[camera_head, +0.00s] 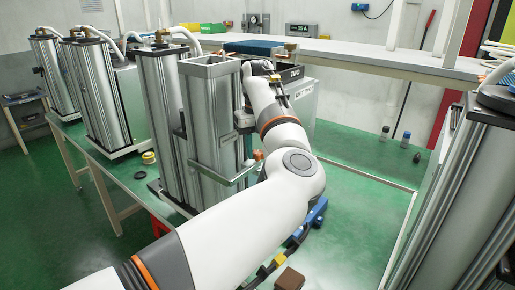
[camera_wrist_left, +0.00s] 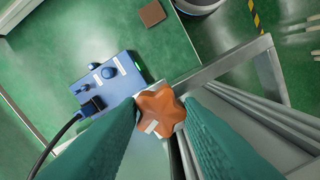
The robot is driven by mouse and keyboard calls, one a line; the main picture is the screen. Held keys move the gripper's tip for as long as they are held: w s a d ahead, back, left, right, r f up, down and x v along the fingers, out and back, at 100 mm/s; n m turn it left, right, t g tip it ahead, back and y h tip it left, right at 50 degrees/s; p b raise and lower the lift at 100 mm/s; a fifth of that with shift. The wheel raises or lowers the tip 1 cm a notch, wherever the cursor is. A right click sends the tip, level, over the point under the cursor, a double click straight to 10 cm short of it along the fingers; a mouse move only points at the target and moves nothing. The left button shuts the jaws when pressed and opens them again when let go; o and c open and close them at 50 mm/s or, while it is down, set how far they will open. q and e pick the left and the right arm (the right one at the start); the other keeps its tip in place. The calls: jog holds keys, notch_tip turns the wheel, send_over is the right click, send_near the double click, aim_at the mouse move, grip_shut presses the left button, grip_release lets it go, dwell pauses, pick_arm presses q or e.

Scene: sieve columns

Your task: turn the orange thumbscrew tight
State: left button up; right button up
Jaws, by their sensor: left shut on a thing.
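The orange thumbscrew (camera_wrist_left: 160,112) is a lobed knob with a pale mark on it, in the middle of the left wrist view. In the head view the thumbscrew (camera_head: 258,155) is a small orange spot at the side of the open-topped metal column (camera_head: 208,120). My left gripper (camera_wrist_left: 162,104) has its two teal fingers on either side of the knob and is shut on it. In the head view my left gripper (camera_head: 248,143) is partly hidden by its own wrist and arm. My right gripper is not in view.
A blue box (camera_wrist_left: 112,72) with knobs and a black cable lies beside the thumbscrew in the left wrist view. More metal columns (camera_head: 105,95) stand on the left bench. A long bench (camera_head: 380,60) runs along the back.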

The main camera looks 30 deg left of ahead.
aim_at(258, 152)
pick_arm(q)
jog(key=shift+m, duration=0.9)
jog(key=o, duration=1)
notch_tip(258, 152, up, 12)
jog(key=shift+b, duration=0.35)
